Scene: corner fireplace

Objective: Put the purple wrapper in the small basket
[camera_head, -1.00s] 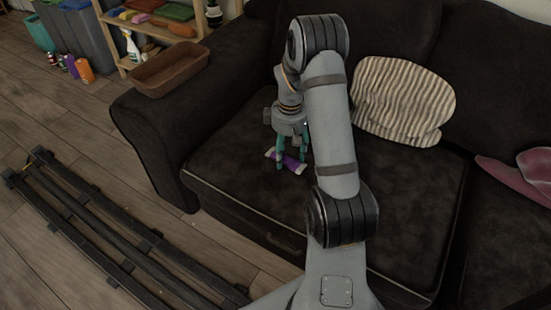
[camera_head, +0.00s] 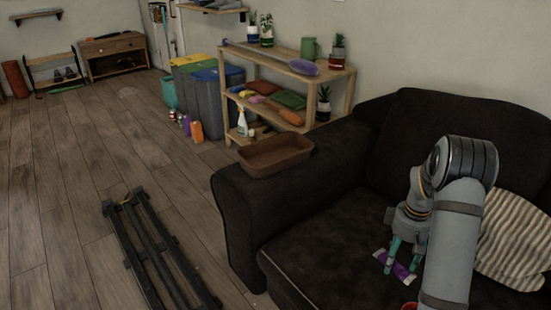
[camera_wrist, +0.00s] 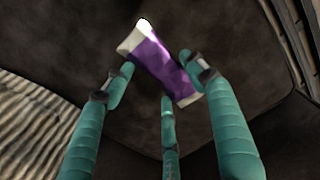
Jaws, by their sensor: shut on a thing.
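The purple wrapper (camera_head: 402,271) has pale ends and is at my gripper's fingertips, over the dark sofa seat. It also shows in the wrist view (camera_wrist: 165,68), lying slantwise between the teal fingers. My gripper (camera_head: 399,266) points down and is shut on the wrapper; its fingers also show in the wrist view (camera_wrist: 158,78). I cannot tell whether the wrapper is clear of the seat. The small basket (camera_head: 283,166) is brown and oblong. It rests on the sofa's left arm, to the left of my gripper, and looks empty.
The dark sofa (camera_head: 240,215) has a raised left arm between floor and seat. A striped pillow (camera_head: 510,240) lies right of my arm. Behind the basket stand a wooden shelf (camera_head: 300,112) with plants and cloths, and several bins (camera_head: 205,100). Space above the seat's left part is free.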

